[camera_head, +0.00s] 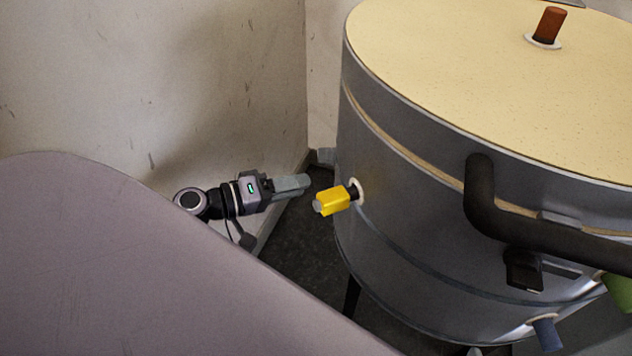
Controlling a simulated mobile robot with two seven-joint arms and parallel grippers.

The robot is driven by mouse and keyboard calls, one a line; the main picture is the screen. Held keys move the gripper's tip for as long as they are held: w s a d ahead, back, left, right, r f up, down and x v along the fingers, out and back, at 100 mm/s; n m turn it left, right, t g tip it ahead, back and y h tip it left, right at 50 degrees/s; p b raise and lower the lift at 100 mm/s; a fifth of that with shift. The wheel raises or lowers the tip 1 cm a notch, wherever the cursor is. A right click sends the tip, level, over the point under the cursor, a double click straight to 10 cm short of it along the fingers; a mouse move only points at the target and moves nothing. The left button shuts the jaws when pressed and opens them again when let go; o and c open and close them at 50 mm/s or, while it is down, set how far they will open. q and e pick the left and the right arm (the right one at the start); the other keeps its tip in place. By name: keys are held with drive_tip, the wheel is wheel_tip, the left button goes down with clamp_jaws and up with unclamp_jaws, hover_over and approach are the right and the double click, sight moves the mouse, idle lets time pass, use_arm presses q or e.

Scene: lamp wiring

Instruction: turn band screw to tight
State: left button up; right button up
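A large grey metal drum (400,190) with a cream top stands at the right. A yellow block-shaped knob (334,201) sticks out of its left side on a dark stem through a pale ring. No label shows which fitting is the band screw. My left gripper (303,183) is just left of the yellow knob, its grey fingers pointing right towards the drum. A small gap seems to separate the fingertips from the knob. The fingers overlap from this side, so their opening cannot be told.
A red knob (549,25) stands on the drum's top (450,50). A thick black handle (490,210) juts from its front. A blue knob (547,334) and a green knob (619,292) sit lower right. A pale wall (150,80) closes off the space behind my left gripper.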

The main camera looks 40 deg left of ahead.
sight(327, 156)
use_arm(q)
drive_tip(key=w+d+r+t+h+b, duration=0.1)
drive_tip(key=w+r+t+h+b, duration=0.1)
drive_tip(key=w, duration=0.4)
drive_tip(key=shift+d+r+t+b, duration=0.2)
drive_tip(key=shift+r+t+b, duration=0.25)
drive_tip(key=shift+r, duration=0.45)
drive_tip(key=c, duration=0.7)
